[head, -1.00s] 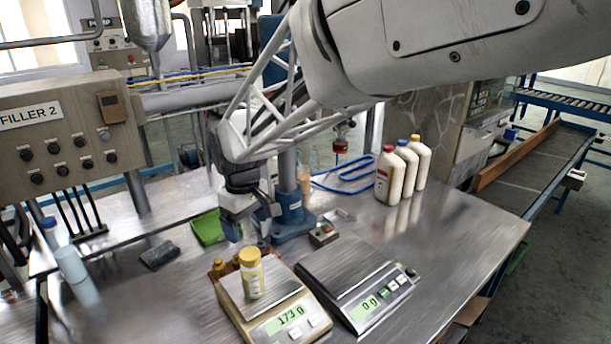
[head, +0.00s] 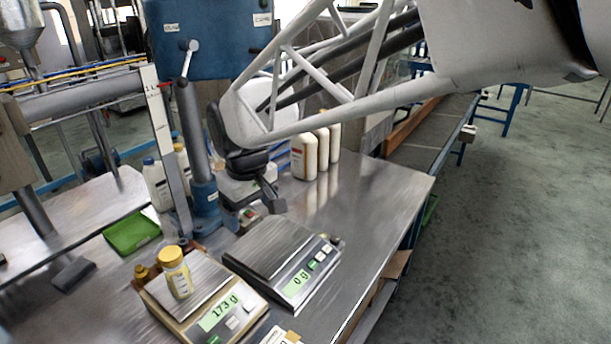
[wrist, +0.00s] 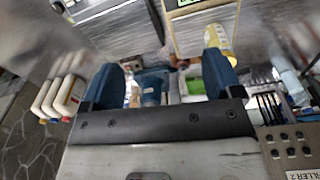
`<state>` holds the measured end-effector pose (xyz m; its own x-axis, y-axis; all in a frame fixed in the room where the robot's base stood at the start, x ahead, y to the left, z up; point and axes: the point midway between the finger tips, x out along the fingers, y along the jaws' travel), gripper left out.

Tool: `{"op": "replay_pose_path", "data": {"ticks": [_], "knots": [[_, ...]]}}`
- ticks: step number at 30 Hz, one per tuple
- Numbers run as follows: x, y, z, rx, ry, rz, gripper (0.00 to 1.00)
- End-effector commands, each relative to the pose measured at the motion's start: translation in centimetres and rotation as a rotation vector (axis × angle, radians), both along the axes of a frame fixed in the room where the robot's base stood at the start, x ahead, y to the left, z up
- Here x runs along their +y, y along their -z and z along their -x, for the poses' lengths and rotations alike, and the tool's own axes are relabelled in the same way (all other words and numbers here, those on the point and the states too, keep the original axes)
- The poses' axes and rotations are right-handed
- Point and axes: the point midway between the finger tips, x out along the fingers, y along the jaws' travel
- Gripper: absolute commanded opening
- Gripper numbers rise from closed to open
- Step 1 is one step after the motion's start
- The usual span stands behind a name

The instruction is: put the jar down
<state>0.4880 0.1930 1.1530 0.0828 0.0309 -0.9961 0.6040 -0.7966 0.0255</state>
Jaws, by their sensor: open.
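The jar (head: 176,275), pale yellow with a yellow lid, stands upright on the pan of the left scale (head: 222,316), which reads 173 g. The jar also shows in the wrist view (wrist: 217,40), close to one fingertip in the picture. My gripper (head: 260,206) is to the right of the jar and higher, near the back edge of the second scale. In the wrist view its two blue fingers (wrist: 162,78) are wide apart with nothing held between them.
The second scale (head: 268,244) reads 0 g and its pan is empty. A blue post (head: 203,190), a green tray (head: 132,233) and several white bottles (head: 309,156) stand farther back. The table's right side (head: 375,225) is clear.

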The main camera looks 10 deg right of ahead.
Motion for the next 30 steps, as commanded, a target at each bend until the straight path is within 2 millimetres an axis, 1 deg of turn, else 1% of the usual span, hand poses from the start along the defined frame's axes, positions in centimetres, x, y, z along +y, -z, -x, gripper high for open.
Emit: {"op": "replay_pose_path", "data": {"ticks": [1, 6, 11, 15, 18, 21, 24, 27, 30], "knots": [[-1.9, -0.3, 0.9, -0.010, 0.044, -0.005, 0.85], [-6.9, -0.8, 3.8, -0.038, 0.179, -0.020, 0.85], [-11.1, -0.7, 7.1, -0.063, 0.307, -0.033, 0.85], [-14.3, -0.4, 10.1, -0.084, 0.420, -0.042, 0.85], [-16.2, 0.0, 12.3, -0.101, 0.496, -0.050, 0.85], [-17.7, 0.5, 14.3, -0.116, 0.563, -0.056, 0.85], [-18.8, 1.0, 15.8, -0.126, 0.613, -0.060, 0.85], [-19.4, 1.2, 16.7, -0.134, 0.647, -0.064, 0.85], [-19.7, 1.4, 17.2, -0.136, 0.663, -0.065, 0.85]]}}
